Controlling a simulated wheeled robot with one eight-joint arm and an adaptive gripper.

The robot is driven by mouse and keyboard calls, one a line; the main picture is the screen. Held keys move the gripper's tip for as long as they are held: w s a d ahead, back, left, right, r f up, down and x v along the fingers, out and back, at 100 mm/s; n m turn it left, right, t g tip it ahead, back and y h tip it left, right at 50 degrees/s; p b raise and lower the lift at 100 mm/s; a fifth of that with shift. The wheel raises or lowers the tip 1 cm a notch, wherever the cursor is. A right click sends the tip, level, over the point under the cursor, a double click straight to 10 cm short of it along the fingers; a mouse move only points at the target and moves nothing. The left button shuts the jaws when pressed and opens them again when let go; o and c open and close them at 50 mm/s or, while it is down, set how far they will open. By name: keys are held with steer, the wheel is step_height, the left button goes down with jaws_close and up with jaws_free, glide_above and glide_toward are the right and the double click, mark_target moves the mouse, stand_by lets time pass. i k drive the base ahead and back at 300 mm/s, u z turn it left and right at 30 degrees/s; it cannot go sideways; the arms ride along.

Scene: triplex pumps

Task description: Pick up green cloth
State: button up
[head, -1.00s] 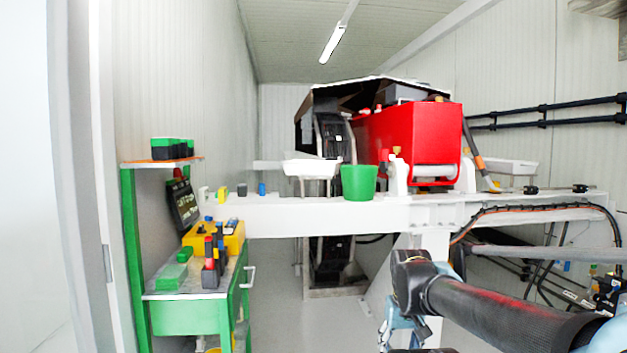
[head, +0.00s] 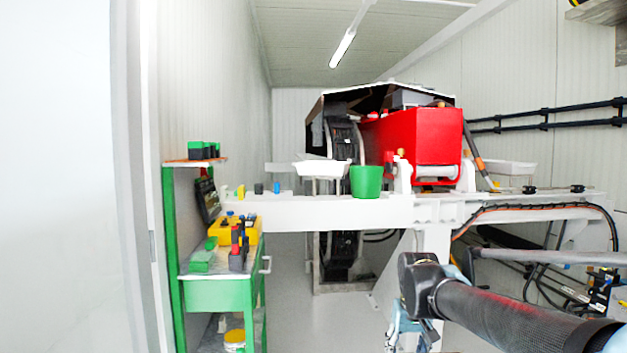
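A flat green item (head: 203,257) lies on top of the green workbench at the left, beside a yellow toolbox. It is too small and blurred to tell whether it is the green cloth, and no other cloth shows clearly. My arm (head: 500,310) reaches in from the lower right, far from the bench. Light-blue parts that look like my gripper (head: 402,328) hang below its dark joint, partly hidden. I cannot make out the fingertips or anything held.
The workbench (head: 215,293) has a shelf with green-and-black boxes (head: 204,150). A green bucket (head: 366,182) and white tray (head: 322,168) stand on the white beam (head: 320,212) before the red pump housing (head: 425,140). Floor between bench and my arm is clear.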

mark_target(202, 261)
steer(key=u, duration=0.7)
steer(key=i, duration=1)
steer(key=k, duration=0.5)
steer(key=u, duration=1.9)
steer(key=k, duration=0.25)
steer(key=z, duration=0.05)
